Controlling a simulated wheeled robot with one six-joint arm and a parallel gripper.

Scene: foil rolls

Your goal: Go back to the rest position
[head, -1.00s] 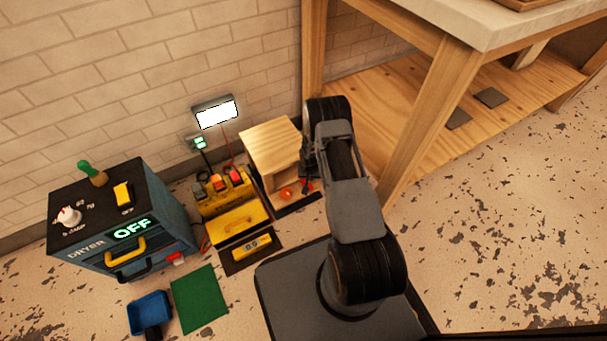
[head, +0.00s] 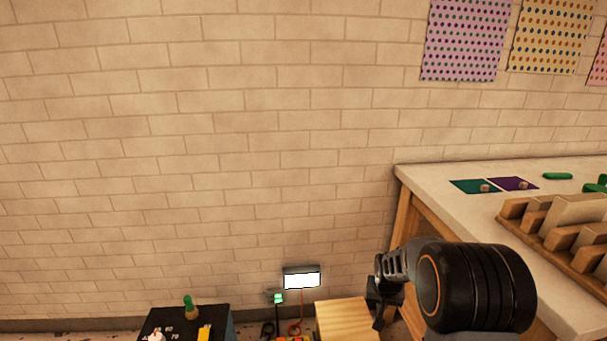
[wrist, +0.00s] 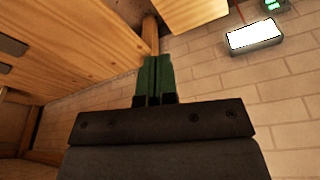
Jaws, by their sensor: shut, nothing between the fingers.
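My gripper (wrist: 154,80) shows in the wrist view with its two green fingers together and nothing between them. In the head view my arm is folded at the lower right, in front of the workbench (head: 420,172). My gripper's fingertips cannot be made out clearly there. A wooden box (head: 347,322) stands at the bottom of the head view, just left of my arm. Its wooden surface also appears at the top of the wrist view (wrist: 190,12).
A lit white screen (head: 301,281) is by the brick wall; it also shows in the wrist view (wrist: 252,36). The dark dryer (head: 170,320) is at the lower left. A wooden rack (head: 560,235) and coloured squares (head: 473,186) are on the workbench.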

